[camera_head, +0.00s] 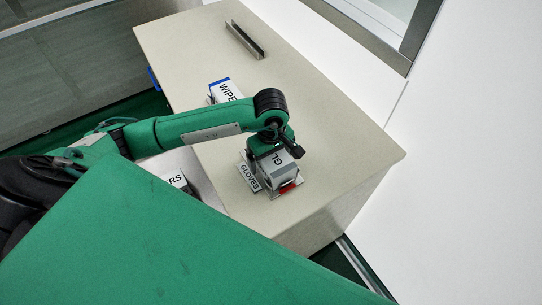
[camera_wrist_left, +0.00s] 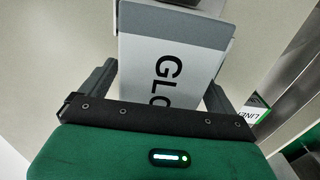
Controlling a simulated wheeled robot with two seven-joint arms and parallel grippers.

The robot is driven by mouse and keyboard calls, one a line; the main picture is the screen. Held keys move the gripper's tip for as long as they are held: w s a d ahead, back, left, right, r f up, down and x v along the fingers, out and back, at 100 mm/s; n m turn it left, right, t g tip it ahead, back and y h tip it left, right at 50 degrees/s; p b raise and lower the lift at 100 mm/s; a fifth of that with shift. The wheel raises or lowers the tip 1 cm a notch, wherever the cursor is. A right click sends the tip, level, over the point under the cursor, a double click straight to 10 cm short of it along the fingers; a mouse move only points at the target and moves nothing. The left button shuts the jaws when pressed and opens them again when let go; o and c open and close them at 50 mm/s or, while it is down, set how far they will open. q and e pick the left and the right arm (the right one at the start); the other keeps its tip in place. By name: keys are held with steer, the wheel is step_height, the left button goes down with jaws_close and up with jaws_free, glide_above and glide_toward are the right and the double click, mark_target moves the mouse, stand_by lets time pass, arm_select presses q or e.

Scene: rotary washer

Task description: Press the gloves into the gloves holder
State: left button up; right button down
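The gloves box (camera_head: 284,166), a grey and white box lettered "GL", sits upright at the near part of the table, in or right over the gloves holder (camera_head: 249,177) with its "GLOVES" plate. A red patch shows low on its near side. My left gripper (camera_head: 270,150) comes down on the box from above. In the left wrist view the gloves box (camera_wrist_left: 178,55) lies between the two fingers, and the left gripper (camera_wrist_left: 160,85) appears shut on it. The box's seating in the holder is hidden. My right gripper is not in view.
A box lettered "WIPE" (camera_head: 226,91) with a blue edge stands behind my left arm. An empty metal holder (camera_head: 244,40) lies at the far end of the beige table (camera_head: 320,110). Another label ending in "RS" (camera_head: 177,180) shows left of the gloves. The table's right side is clear.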

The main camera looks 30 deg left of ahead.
arm_select(q)
steer(key=shift+r, duration=0.1)
steer(key=shift+r, duration=0.25)
step_height(320, 180, up, 12)
steer(key=b, duration=0.3)
steer(key=shift+f+b, duration=0.15)
steer(key=shift+b, duration=0.25)
steer(key=shift+r, duration=0.7)
